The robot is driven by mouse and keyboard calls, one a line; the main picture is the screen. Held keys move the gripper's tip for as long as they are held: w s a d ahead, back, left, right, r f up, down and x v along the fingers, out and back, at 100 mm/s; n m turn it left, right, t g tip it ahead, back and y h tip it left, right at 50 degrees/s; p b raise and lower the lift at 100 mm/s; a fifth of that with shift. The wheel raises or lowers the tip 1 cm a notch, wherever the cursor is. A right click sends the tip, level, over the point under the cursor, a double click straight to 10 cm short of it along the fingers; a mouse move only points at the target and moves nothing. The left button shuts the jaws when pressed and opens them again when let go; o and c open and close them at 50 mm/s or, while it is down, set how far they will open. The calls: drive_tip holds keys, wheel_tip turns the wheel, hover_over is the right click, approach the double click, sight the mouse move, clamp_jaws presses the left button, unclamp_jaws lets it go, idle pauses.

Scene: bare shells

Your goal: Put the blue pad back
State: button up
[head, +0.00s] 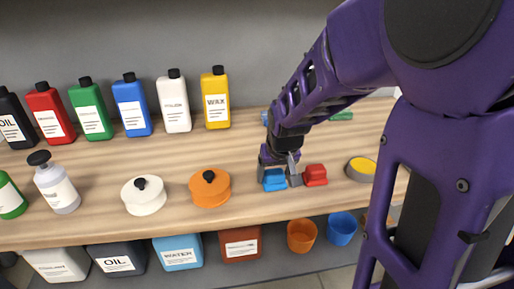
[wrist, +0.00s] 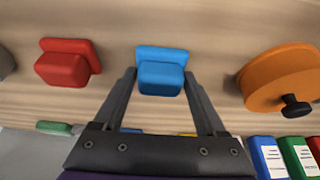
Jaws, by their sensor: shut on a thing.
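The blue pad (head: 274,180) is at the front part of the wooden shelf in the head view, between the orange lidded pot and the red pad (head: 315,175). In the wrist view the blue pad (wrist: 161,78) has a wide flat base and a raised block. My gripper (head: 279,174) reaches down from above and is shut on the blue pad, with one finger on each side of it; the fingers also show in the wrist view (wrist: 160,80). I cannot tell whether the pad touches the shelf. The red pad (wrist: 66,66) stands apart, left of it in the wrist view.
An orange pot (head: 210,190) and a white pot (head: 144,196) stand to the left. A round grey tin with yellow inside (head: 361,168) is to the right. Several bottles (head: 132,105) line the back. Containers and cups (head: 301,236) stand on a lower level.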

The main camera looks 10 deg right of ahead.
drive_tip(key=shift+r, duration=0.1)
drive_tip(key=o, duration=1.4)
